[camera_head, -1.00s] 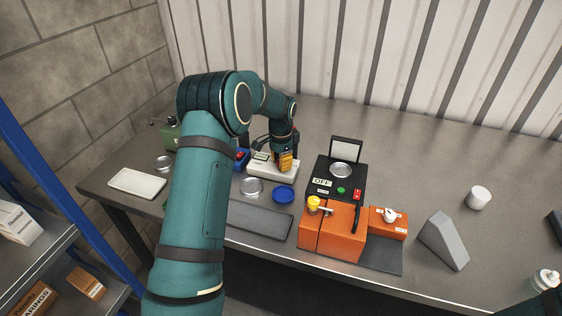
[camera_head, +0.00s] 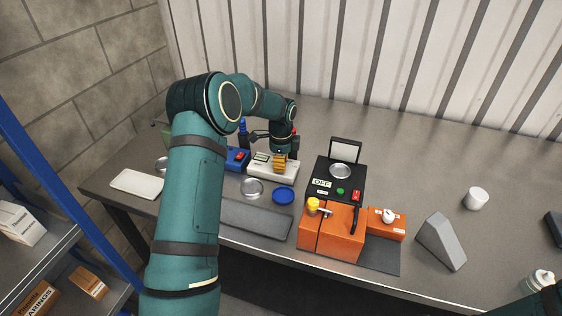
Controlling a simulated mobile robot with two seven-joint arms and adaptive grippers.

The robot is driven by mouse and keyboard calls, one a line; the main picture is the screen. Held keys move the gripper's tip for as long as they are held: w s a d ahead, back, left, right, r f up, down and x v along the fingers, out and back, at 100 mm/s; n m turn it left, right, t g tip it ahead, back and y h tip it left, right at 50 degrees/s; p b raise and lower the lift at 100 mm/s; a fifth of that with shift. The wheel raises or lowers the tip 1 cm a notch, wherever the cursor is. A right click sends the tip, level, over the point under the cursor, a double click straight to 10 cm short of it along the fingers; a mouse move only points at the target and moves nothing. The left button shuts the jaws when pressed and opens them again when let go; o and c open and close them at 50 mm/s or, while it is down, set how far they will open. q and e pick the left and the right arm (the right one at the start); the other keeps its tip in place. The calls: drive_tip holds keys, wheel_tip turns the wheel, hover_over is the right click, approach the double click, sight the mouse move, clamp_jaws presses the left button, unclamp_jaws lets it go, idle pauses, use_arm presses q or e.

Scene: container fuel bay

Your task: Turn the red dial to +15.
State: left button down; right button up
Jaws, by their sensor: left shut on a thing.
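A cream box (camera_head: 290,173) with a small display (camera_head: 261,157) stands at the back of the bench, left of the black device. My left gripper (camera_head: 280,163) reaches down onto the box, its yellow-orange fingers pointing down just right of the display. It is shut on the red dial, which the fingers hide. The dial's mark and scale cannot be read, and the display's figures are too small. My right gripper is out of view; only a dark bit of arm shows at the bottom right corner.
A blue box (camera_head: 236,161) with a red part stands just left of the cream box. A blue lid (camera_head: 283,195) and a metal dish (camera_head: 252,187) lie in front. A black device (camera_head: 322,172) marked OFF and orange boxes (camera_head: 340,240) stand right.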

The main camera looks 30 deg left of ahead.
use_arm(q)
drive_tip(key=shift+m, duration=0.5)
drive_tip(key=c, duration=0.7)
unclamp_jaws()
wheel_tip(320, 180, up, 12)
drive_tip(key=shift+r, duration=0.1)
idle(0.4)
